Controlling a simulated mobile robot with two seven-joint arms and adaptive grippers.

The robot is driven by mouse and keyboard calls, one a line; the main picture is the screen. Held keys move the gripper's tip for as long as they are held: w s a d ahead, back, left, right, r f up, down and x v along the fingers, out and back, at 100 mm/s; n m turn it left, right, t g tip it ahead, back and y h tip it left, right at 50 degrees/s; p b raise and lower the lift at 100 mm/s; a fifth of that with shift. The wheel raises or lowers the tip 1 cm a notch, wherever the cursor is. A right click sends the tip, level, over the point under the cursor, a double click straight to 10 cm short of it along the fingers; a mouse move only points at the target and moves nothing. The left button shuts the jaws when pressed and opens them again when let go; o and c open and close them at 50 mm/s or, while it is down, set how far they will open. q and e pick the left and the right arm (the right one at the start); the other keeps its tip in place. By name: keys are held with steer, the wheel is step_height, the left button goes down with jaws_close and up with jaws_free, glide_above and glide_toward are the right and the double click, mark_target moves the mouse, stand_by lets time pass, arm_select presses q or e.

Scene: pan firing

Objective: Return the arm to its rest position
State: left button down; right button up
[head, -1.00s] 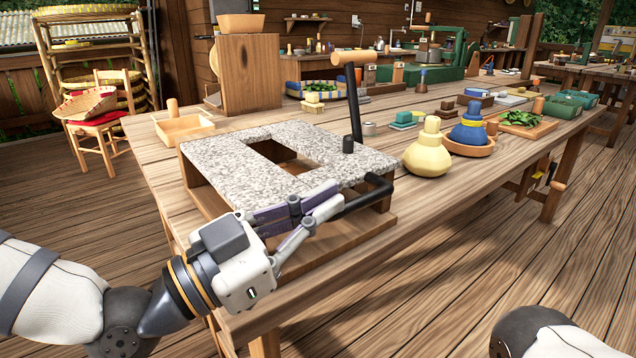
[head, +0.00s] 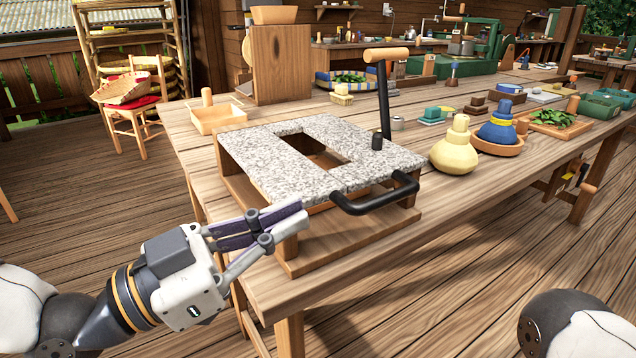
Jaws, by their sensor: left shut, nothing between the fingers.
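My left gripper (head: 298,213) is shut and empty in the head view, in front of the near left corner of a granite-topped wooden stand (head: 262,165). The stand has a rectangular opening in its top. A black handle (head: 375,198) sticks out from its near right side, apart from my fingers. A black upright lever with a wooden grip (head: 384,98) rises behind the stand's right end. My right gripper is out of view; only part of my right arm shows at the lower right.
The wooden table (head: 480,205) carries a yellow bottle (head: 455,150), a blue bottle (head: 503,125), a tray of green leaves (head: 553,118) and a small wooden box (head: 215,118). A chair (head: 135,112) stands at the left. The floor in front of the table is clear.

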arm_select(q)
steer(key=s+a+f+n+g+y+p, duration=0.2)
steer(key=s+f+n+g+y, duration=0.25)
steer(key=f, duration=0.85)
steer(key=s+a+f+n+g+y+p, duration=0.15)
steer(key=s+f+n+y, duration=0.3)
steer(key=s+f, duration=0.6)
steer(key=s+a+f+n+g+y, duration=0.1)
steer(key=s+a+f+g+y, duration=0.1)
steer(key=s, duration=0.4)
steer(key=s+a+f+n+g+y+p, duration=0.1)
steer(key=s+a+f+n+g+y, duration=0.1)
steer(key=s+a, duration=0.5)
steer(key=s+a+f+n+g+y+p, duration=0.1)
steer(key=s+a+f+g+y, duration=0.2)
steer(key=s, duration=0.4)
step_height(320, 180, down, 3)
steer(key=shift+a+r+y, duration=0.15)
steer(key=shift+a+y, duration=0.35)
steer(key=shift+a, duration=0.5)
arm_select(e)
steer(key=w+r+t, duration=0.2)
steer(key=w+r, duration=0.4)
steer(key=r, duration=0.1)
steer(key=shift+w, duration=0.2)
